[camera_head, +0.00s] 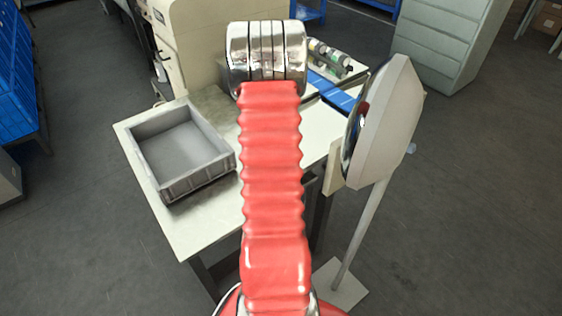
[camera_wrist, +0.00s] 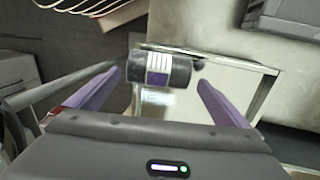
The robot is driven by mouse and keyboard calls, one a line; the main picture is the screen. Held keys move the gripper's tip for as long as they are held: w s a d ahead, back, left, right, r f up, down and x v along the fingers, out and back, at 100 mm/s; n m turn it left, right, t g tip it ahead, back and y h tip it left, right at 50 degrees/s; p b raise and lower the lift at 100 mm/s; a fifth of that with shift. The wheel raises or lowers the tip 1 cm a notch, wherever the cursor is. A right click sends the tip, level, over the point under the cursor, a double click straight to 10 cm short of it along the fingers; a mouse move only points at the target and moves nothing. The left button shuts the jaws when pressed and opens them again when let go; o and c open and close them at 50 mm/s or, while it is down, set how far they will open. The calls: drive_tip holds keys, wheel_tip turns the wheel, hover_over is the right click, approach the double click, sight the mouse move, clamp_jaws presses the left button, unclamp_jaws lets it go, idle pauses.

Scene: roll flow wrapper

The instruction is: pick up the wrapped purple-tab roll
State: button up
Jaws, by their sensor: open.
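In the wrist view a dark, wrapped roll (camera_wrist: 180,72) with a white striped label and a purple patch lies crosswise over a pale, shiny surface with a raised edge. My gripper (camera_wrist: 161,80) is open, its two purple fingers on either side of the roll's picture. The roll shows beyond or between the fingertips; I cannot tell its distance from them, and I see no grip on it. In the head view my arm hides the gripper. Rolls with green parts (camera_head: 331,57) lie at the back right of the table there; no purple tab can be made out.
An empty grey bin (camera_head: 165,192) stands on the pale table's left (camera_head: 207,228). A blue strip (camera_head: 331,92) lies beside the rolls. A round mirror-like dish (camera_head: 385,125) on a post rises close right of my arm. A cream machine (camera_head: 190,55) stands behind.

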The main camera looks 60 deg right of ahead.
drive_tip(key=x, duration=0.5)
drive_tip(key=shift+a, duration=0.15)
idle(0.3)
drive_tip(key=shift+w+r, duration=0.1)
drive_tip(key=c, duration=1.2)
